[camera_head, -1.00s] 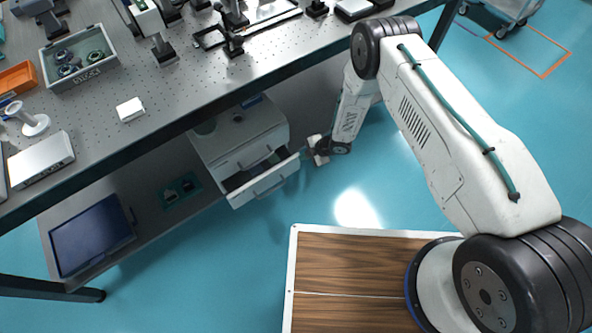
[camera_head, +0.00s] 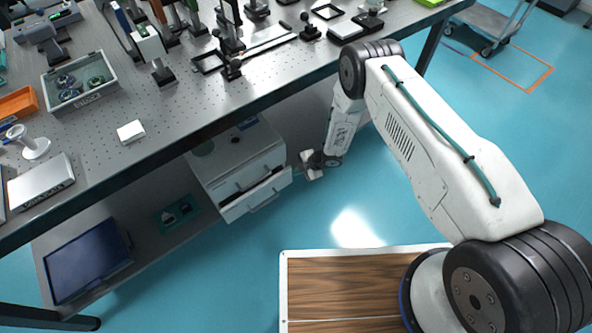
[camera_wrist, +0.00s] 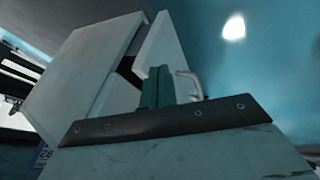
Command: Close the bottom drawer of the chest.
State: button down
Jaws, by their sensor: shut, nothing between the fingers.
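In the head view my gripper (camera_head: 306,168) is low, just right of the drawer.
The optical table (camera_head: 150,150) overhangs the chest, with instruments and a grey bin (camera_head: 101,98) on top. A dark monitor (camera_head: 88,252) lies on the lower shelf left of the chest. The blue floor (camera_head: 215,270) before the drawer is clear.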

jog(key=s+d+f+v, duration=0.1)
jog(key=s+v, duration=0.1)
jog(key=v, duration=0.8)
jog(key=shift+r, duration=0.2)
jog(key=c, duration=1.5)
grip_release()
jog(key=shift+s+d+r, duration=0.1)
jog(key=shift+d+r, duration=0.25)
jog(key=n+t+y, duration=0.5)
jog(key=t+y, duration=0.1)
jog(key=y, duration=0.1)
send_near(265, 203)
jog(key=x, duration=1)
jog(key=shift+f, duration=0.3)
